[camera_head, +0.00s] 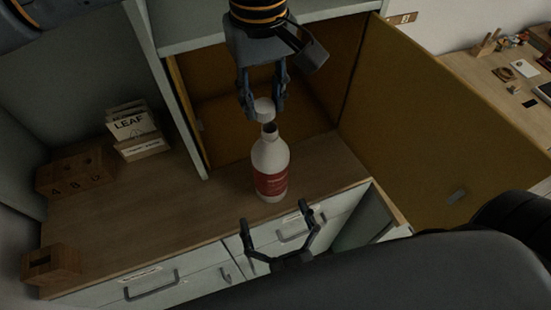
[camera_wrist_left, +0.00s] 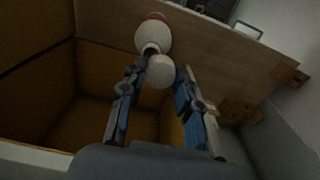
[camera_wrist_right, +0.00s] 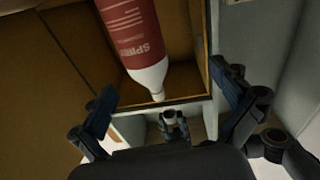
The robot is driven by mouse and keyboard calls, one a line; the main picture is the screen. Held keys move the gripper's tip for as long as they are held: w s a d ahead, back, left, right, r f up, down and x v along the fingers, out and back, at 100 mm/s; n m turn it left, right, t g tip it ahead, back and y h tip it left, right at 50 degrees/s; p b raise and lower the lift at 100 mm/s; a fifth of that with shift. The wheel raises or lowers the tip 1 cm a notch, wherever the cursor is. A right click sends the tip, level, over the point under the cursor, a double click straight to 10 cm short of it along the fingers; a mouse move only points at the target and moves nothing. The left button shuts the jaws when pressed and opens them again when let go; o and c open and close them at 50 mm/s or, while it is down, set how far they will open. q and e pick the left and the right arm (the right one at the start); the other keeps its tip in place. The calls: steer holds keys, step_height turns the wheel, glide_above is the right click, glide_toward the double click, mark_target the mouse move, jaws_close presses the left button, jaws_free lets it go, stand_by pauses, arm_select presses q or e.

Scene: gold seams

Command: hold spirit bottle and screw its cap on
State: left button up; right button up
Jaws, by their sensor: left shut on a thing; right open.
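The white spirit bottle (camera_head: 270,158) with a red label stands upright on the wooden counter. Its dark open mouth shows in the head view. My left gripper (camera_head: 263,104) points down above it, shut on the round white cap (camera_head: 264,111). The cap appears just above the mouth and slightly left of it, apart from the neck. In the left wrist view the cap (camera_wrist_left: 160,72) hides part of the neck of the bottle (camera_wrist_left: 153,36). My right gripper (camera_head: 278,224) is open and empty at the counter's front edge, with the bottle (camera_wrist_right: 135,35) beyond its fingers.
Behind the bottle is an open ochre-lined cabinet (camera_head: 225,120) with its door (camera_head: 430,110) swung out to the right. Books (camera_head: 135,130) and wooden blocks (camera_head: 75,172) stand on the left. Drawers (camera_head: 150,285) lie below the counter (camera_head: 150,220). The counter left of the bottle is clear.

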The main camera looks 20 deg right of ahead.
mark_target(270, 153)
arm_select(q)
steer(key=shift+w+d+r+m, duration=0.55)
steer(key=shift+d+r+m, duration=0.15)
steer(key=shift+m, duration=0.5)
steer(key=shift+a, duration=0.1)
arm_select(e)
steer(key=d+r, duration=0.1)
steer(key=d+r+m+h, duration=0.1)
steer(key=r, duration=0.1)
steer(key=shift+s+d+r, duration=0.1)
steer(key=shift+s+r, duration=0.05)
steer(key=shift+s, duration=0.05)
steer(key=shift+w, duration=0.1)
steer(key=w, duration=0.4)
steer(key=w+d, duration=0.1)
steer(key=w, duration=0.6)
steer(key=shift+w+d, duration=0.15)
steer(key=shift+w, duration=0.25)
steer(key=c, duration=1.8)
arm_select(q)
steer(key=shift+f, duration=2.45)
steer(key=shift+f, duration=0.1)
